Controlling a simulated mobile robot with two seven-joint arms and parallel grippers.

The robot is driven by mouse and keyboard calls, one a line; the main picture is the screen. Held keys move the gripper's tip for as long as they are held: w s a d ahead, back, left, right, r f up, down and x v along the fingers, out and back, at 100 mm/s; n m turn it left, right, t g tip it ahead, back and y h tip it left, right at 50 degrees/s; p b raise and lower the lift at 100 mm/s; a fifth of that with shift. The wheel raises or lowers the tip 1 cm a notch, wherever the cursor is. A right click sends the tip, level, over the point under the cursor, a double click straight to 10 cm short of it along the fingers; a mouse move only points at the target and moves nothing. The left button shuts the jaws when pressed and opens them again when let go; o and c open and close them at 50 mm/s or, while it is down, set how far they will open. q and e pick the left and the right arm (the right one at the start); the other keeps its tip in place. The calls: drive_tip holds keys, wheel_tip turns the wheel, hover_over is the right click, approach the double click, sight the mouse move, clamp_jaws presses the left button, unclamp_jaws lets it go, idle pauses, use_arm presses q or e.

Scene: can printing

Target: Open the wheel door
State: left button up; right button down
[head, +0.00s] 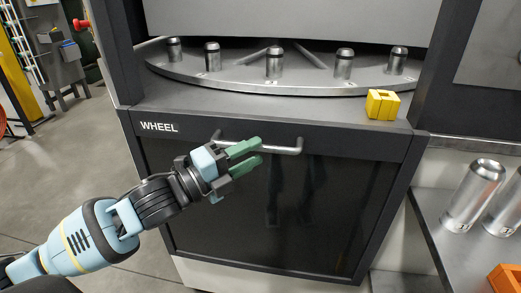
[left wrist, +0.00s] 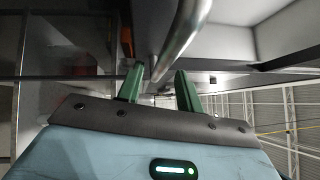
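The wheel door (head: 320,215) is a dark, glossy panel in a dark frame under the "WHEEL" label (head: 159,127), and it is closed. Its handle (head: 285,150) is a grey horizontal bar along the top of the door. My left gripper (head: 256,152) has green fingers spread apart, in front of the handle, hiding part of it. In the left wrist view the handle (left wrist: 183,35) runs close to the fingertips, toward the gap between them. The fingers are not closed on it. I cannot tell whether the bar is between them. My right gripper is not in view.
Above the door, a round wheel plate (head: 225,80) carries several metal cans. A yellow block (head: 382,104) sits on the ledge at right. A side table (head: 435,215) at right holds large cans (head: 472,195) and an orange item (head: 505,278). The floor (head: 75,165) at left is clear.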

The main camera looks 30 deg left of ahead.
use_arm(q)
drive_tip(key=shift+b+v, duration=0.3)
drive_tip(key=shift+v, duration=1.85)
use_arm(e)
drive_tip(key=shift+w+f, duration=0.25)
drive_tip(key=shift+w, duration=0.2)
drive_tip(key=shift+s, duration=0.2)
